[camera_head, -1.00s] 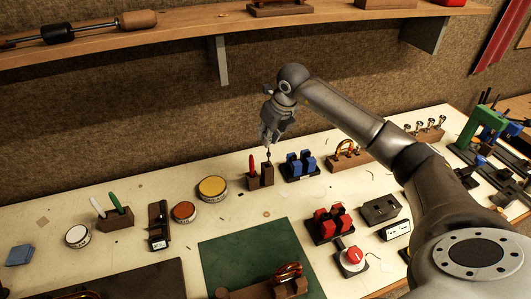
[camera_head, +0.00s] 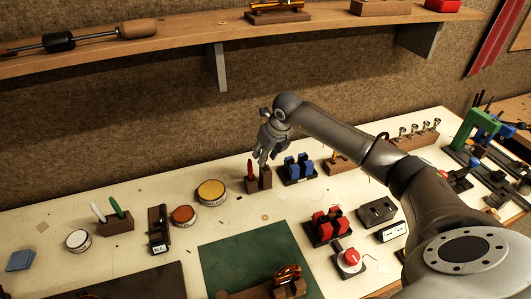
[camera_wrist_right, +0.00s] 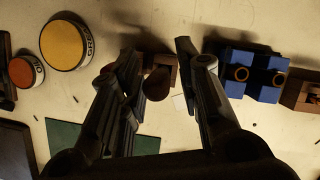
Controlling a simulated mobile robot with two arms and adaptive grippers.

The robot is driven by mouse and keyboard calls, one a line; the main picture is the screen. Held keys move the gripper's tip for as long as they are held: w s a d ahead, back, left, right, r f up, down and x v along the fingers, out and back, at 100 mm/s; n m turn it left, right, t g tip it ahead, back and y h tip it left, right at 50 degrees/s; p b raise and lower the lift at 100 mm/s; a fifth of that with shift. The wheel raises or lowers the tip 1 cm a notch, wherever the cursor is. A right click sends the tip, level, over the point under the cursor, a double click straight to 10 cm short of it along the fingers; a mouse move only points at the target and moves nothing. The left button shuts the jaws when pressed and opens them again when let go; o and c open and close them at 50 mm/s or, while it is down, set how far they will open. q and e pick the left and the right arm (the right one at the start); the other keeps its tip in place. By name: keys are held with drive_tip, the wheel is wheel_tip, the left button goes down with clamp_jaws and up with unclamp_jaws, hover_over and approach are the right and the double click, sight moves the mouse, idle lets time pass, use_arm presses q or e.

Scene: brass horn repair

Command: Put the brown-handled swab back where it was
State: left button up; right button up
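A small dark wooden holder (camera_head: 265,179) stands at the back of the bench. A red-handled tool (camera_head: 250,170) stands upright in its left part. My right gripper (camera_head: 264,160) is just above the right part, fingers pointing down. In the right wrist view, my right gripper (camera_wrist_right: 157,75) has its fingers spread. A dark brown rounded handle end (camera_wrist_right: 157,83), apparently the brown-handled swab, shows between them over the holder (camera_wrist_right: 170,62), with a gap to the right finger; contact with the left finger is unclear. The swab's lower part is hidden. My left gripper is out of view.
Blue blocks in a dark rack (camera_head: 299,170) stand close right of the holder. A yellow-topped tin (camera_head: 211,190) is to its left. A green mat (camera_head: 235,255) lies in front, with bare bench between. A wooden shelf (camera_head: 180,48) runs above.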

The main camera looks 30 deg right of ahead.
drive_tip(key=shift+r, duration=0.1)
drive_tip(key=shift+r, duration=0.25)
drive_tip(key=b+v, duration=0.3)
drive_tip(key=v, duration=0.8)
drive_tip(key=shift+s+r, duration=0.15)
drive_tip(key=shift+r, duration=0.2)
